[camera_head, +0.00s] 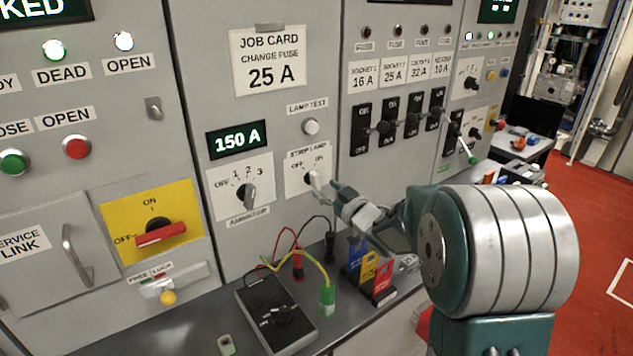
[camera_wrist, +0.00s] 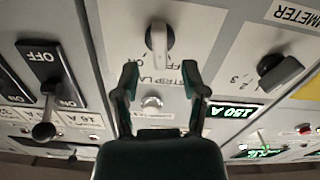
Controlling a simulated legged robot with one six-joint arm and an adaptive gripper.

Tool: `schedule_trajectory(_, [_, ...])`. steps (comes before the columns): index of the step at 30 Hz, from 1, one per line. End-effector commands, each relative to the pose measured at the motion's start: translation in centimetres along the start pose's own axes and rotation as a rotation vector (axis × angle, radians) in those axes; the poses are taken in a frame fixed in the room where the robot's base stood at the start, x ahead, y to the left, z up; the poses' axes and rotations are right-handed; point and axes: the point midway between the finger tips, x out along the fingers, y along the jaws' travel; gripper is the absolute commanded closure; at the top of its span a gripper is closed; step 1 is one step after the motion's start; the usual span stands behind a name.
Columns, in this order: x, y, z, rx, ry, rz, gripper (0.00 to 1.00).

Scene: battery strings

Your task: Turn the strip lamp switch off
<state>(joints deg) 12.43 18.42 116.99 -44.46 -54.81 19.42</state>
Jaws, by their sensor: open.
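The strip lamp switch (camera_head: 313,180) is a pale rotary knob on a white plate marked OFF and ON, under a STRIP LAMP label. In the wrist view the picture is upside down, and the knob (camera_wrist: 159,39) stands upright just beyond my fingertips. My gripper (camera_wrist: 160,72) is open, with one dark finger on each side of the knob's line and nothing between them. In the head view my gripper (camera_head: 336,190) is just right of the knob, close to the panel. I cannot tell whether it touches. The knob's exact setting is unclear.
The ammeter selector (camera_head: 248,194) is left of the switch, and the lamp test button (camera_head: 311,127) is above it. Black breaker switches (camera_head: 361,128) stand to the right. Below, a shelf holds a meter (camera_head: 275,312), leads and coloured tags (camera_head: 378,280).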

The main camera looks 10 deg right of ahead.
Motion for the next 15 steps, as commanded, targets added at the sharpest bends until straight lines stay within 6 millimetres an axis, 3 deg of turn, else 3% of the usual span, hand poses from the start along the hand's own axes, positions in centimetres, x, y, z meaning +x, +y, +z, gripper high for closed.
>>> schedule_trajectory(6, [3.5, -0.1, 0.0, 0.000, 0.002, -0.002, 0.44])
schedule_trajectory(15, [4.7, 0.0, -0.1, 0.001, 0.001, 0.000, 0.44])
